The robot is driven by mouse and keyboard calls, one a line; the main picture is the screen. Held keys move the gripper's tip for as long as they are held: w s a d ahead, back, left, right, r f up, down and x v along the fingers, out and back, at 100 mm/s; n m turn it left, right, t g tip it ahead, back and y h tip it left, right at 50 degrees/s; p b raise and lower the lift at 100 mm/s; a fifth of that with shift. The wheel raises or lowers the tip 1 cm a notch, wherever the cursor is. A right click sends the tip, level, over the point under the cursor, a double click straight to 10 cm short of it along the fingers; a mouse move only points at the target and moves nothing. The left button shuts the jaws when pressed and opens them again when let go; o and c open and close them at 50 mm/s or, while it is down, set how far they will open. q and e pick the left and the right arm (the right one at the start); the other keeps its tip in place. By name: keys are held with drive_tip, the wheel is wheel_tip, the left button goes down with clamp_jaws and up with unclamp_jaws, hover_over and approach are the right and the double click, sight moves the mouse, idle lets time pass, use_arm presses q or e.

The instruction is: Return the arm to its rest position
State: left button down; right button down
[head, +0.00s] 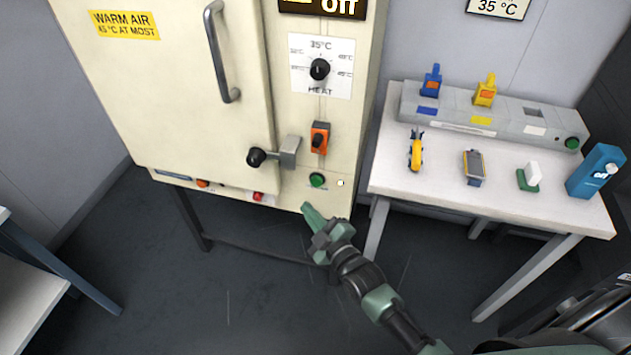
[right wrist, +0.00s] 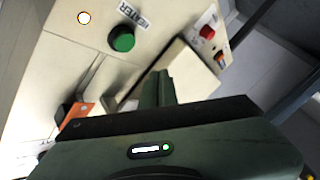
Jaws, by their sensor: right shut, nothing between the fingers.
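My right arm reaches in from the lower right of the head view. Its green gripper (head: 313,218) is just in front of the lower edge of the cream cabinet (head: 180,95), below the green button (head: 317,180). The fingers are together with nothing between them. In the right wrist view, the shut fingers (right wrist: 158,88) point toward the cabinet front, near the green heater button (right wrist: 122,39). I cannot tell from these views whether the fingertips touch the cabinet. My left gripper is in neither view.
The cabinet has a door handle (head: 222,55), a black-knobbed latch (head: 268,156), an orange switch (head: 319,138) and a red button (head: 258,196). Another table (head: 30,300) stands at left. Floor between is clear.

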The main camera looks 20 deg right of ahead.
drive_tip(key=s+d+f+m+g+h, duration=0.1)
drive_tip(key=s+f+m+g, duration=0.15)
drive_tip(key=s+f, duration=0.55)
drive_tip(key=s+d+f+m+g, duration=0.1)
drive_tip(key=s+f+g, duration=0.3)
drive_tip(key=f, duration=0.8)
drive_tip(key=s+d+f+m+g+h, duration=0.1)
drive_tip(key=s+d+f+m+g, duration=0.1)
drive_tip(key=s+f, duration=0.65)
drive_tip(key=s+d+f+m+g, duration=0.1)
drive_tip(key=s+f, duration=0.3)
drive_tip(key=s, duration=0.5)
drive_tip(key=s+d+f+m+g+h, duration=0.1)
drive_tip(key=s+f+g, duration=0.3)
drive_tip(key=s, duration=0.5)
drive_tip(key=s+d+f+m+g, duration=0.1)
drive_tip(key=s+f+m+g, duration=0.1)
drive_tip(key=s+f, duration=0.4)
drive_tip(key=s, duration=0.3)
drive_tip(key=shift+s+d+h, duration=0.15)
drive_tip(key=shift+h, duration=0.15)
